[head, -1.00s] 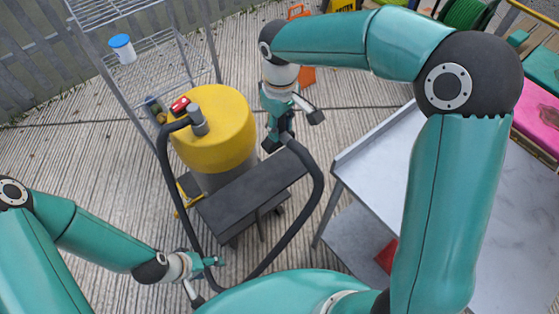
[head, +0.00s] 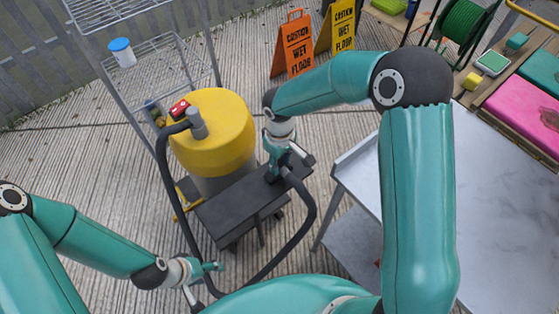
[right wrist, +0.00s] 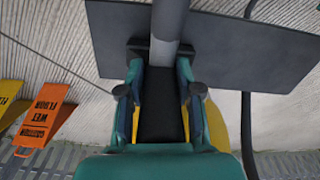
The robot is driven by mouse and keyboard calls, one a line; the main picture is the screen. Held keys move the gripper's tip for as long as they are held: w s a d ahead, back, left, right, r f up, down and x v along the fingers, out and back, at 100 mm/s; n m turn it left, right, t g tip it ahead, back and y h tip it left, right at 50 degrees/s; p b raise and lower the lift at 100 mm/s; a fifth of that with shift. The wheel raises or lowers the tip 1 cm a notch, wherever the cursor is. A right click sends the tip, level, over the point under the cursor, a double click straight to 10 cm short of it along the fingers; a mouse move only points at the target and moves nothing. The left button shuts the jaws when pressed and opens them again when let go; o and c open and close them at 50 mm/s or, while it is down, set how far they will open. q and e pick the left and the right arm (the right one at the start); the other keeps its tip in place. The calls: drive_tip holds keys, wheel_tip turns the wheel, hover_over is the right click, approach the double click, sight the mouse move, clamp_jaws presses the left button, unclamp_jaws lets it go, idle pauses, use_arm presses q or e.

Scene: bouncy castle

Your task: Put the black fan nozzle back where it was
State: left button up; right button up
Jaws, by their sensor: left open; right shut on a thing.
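My right gripper (head: 278,168) is shut on the black fan nozzle (right wrist: 160,112), seen as a dark block between the fingers in the right wrist view. The dark hose (head: 306,205) curves away from the held end and loops round to the yellow-topped vacuum (head: 215,135). The gripper is over the right part of a black stand (head: 235,205) beside the vacuum. I cannot tell whether the nozzle touches the stand. In the head view the nozzle is mostly hidden by the gripper. My left gripper (head: 206,283) is open and empty at the lower left, near the hose.
A wire rack (head: 150,70) with a blue-lidded tub (head: 122,52) stands behind the vacuum. A pale metal table (head: 350,180) is close on the right. Orange (head: 294,45) and yellow (head: 336,25) wet-floor signs stand behind. The floor at left is clear.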

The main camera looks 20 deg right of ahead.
drive_tip(key=o, duration=1.1)
drive_tip(key=shift+c, duration=0.2)
drive_tip(key=shift+r, duration=0.15)
wheel_tip(320, 180, up, 12)
drive_tip(key=shift+f+p, duration=0.1)
drive_tip(key=shift+p, duration=0.2)
